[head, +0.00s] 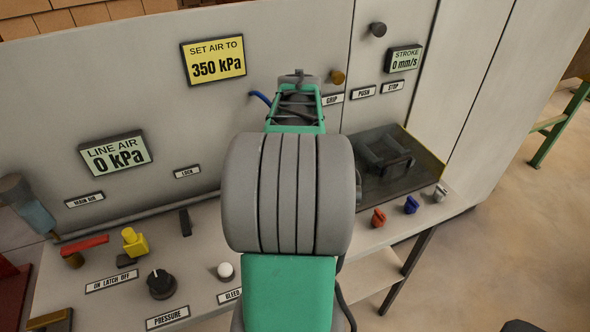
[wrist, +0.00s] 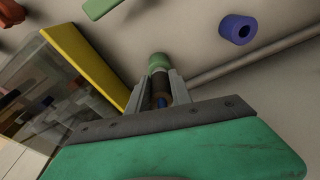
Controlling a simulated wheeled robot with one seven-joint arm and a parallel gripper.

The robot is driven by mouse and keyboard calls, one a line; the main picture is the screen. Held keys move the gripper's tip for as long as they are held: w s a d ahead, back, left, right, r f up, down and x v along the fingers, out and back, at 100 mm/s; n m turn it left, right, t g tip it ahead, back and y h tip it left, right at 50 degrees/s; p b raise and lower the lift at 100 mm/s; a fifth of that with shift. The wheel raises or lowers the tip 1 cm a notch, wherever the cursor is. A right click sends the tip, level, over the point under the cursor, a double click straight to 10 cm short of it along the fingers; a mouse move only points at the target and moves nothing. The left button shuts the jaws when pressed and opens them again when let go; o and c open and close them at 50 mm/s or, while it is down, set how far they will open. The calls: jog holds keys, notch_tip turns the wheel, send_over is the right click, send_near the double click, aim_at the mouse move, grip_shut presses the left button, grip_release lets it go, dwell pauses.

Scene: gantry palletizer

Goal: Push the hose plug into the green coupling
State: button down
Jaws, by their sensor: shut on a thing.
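In the wrist view my gripper (wrist: 160,88) is shut on the hose plug (wrist: 160,86), a dark cylinder with a bit of blue hose (wrist: 161,102) at its near end. The green coupling (wrist: 158,61) is a pale green cylinder just beyond the fingertips, in line with the plug. The two look close or touching; I cannot tell whether the plug is inside it. In the head view my arm hides the plug and coupling, and a short piece of blue hose (head: 260,97) shows left of my wrist.
A blue coupling (wrist: 238,28) and a grey pipe (wrist: 250,59) are to the right in the wrist view. A clear box with a yellow edge (wrist: 90,65) is at left. The line air display (head: 115,153) reads 0 kPa. Knobs and a red lever (head: 80,244) line the bench.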

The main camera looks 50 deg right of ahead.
jog(key=shift+f, duration=0.4)
jog(key=c, duration=1.1)
grip_release()
jog(key=shift+r, duration=0.1)
jog(key=r, duration=0.5)
jog(key=r+b, duration=0.1)
jog(key=r, duration=0.1)
jog(key=shift+s+a+r, duration=0.35)
jog(key=shift+s+a, duration=0.05)
jog(key=shift+s, duration=0.15)
